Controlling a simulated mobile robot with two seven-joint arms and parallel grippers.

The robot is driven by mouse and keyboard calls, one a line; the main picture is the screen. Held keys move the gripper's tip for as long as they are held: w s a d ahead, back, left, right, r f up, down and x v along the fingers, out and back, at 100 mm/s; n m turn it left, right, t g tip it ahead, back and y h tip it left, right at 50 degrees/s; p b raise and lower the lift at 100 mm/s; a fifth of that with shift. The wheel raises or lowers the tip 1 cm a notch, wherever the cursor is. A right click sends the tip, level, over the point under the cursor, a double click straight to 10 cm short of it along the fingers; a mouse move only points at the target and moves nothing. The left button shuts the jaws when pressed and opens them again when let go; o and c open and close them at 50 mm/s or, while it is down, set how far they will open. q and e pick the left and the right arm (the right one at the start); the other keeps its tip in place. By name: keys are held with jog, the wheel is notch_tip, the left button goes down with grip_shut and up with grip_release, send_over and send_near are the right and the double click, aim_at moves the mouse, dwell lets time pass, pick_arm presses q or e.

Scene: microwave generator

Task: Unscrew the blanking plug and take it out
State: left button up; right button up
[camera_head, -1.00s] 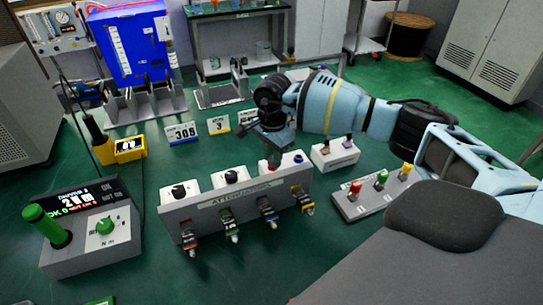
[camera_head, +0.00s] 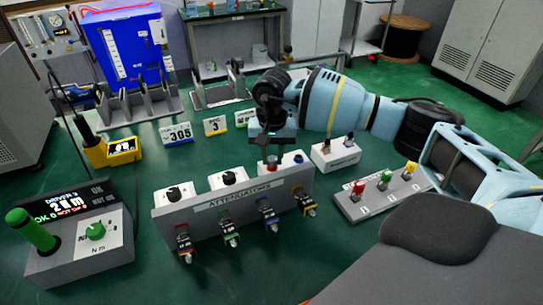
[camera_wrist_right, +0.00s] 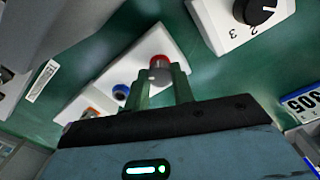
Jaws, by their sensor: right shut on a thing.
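The blanking plug (camera_wrist_right: 160,68), a small round grey piece with a red rim, stands on a white box (camera_wrist_right: 163,38) in the right wrist view. My right gripper (camera_wrist_right: 160,82) is shut on it, one finger on each side. In the head view the gripper (camera_head: 272,150) points down behind the attenuator panel, and the red of the plug (camera_head: 272,160) shows just below the fingers. I cannot tell whether the plug's lower end is still seated in the box. A blue round fitting (camera_wrist_right: 121,91) sits beside it on the same box. My left gripper is not in view.
The grey attenuator panel (camera_head: 170,225) with several coloured connectors stands in front of the gripper. White knob boxes (camera_head: 228,179) are to its left. A white switch box (camera_head: 335,155) and a grey plate with coloured switches (camera_head: 383,198) are to the right. A display unit (camera_head: 80,245) is at left.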

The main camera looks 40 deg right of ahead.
aim_at(273, 159)
jog(key=shift+n, duration=0.4)
jog(key=o, duration=1)
notch_tip(273, 159, up, 8)
jog(key=shift+f, duration=0.1)
jog(key=shift+s, duration=0.1)
dwell(0.5)
